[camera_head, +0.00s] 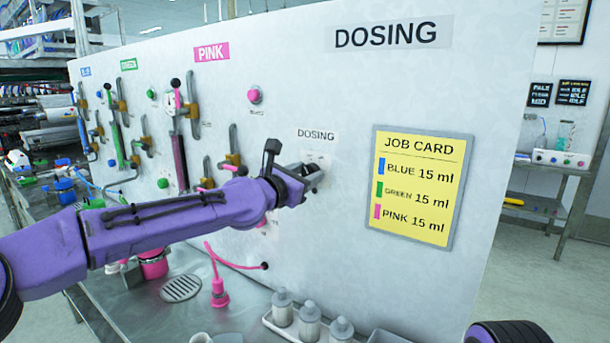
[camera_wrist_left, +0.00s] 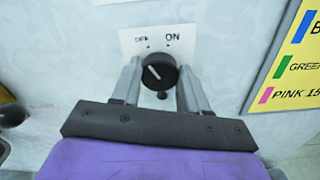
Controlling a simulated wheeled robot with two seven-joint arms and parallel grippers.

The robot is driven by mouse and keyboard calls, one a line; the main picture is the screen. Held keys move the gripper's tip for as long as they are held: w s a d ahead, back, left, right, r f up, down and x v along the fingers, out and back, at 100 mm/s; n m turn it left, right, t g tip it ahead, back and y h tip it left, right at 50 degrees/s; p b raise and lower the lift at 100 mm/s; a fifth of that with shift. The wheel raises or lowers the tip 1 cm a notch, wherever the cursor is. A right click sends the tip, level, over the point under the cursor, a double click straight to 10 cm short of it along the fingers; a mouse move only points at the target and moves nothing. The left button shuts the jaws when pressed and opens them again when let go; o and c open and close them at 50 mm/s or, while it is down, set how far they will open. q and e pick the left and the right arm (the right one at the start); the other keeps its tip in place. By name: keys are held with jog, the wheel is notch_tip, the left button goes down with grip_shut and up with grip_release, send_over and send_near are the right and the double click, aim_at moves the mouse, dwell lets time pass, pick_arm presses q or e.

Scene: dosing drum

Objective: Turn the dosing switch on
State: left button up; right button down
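The dosing switch is a round black knob (camera_wrist_left: 159,73) on a white plate (camera_wrist_left: 157,42) marked OFF and ON. A pale pointer line on the knob slants to the upper left, toward OFF. My left gripper (camera_wrist_left: 160,84) has its two fingers apart, one on each side of the knob; I cannot tell whether they touch it. In the head view my left gripper (camera_head: 314,176) is at the panel just below the small DOSING label (camera_head: 317,134) and hides the knob. My right gripper is not in view.
A yellow job card (camera_head: 418,185) hangs right of the switch. Valves with grey levers and coloured tubes fill the panel's left part. A pink button (camera_head: 254,95) is above left. White bottles (camera_head: 310,317) stand on the bench below.

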pick_arm(q)
jog(key=shift+f, duration=0.1)
jog(key=m+b, duration=0.1)
jog(key=m, duration=0.4)
jog(key=shift+m, duration=0.4)
jog(key=m, duration=0.6)
jog(key=shift+d+f+b, duration=0.1)
jog(key=shift+b, duration=0.3)
jog(key=o, duration=1.1)
jog(key=shift+s, duration=0.1)
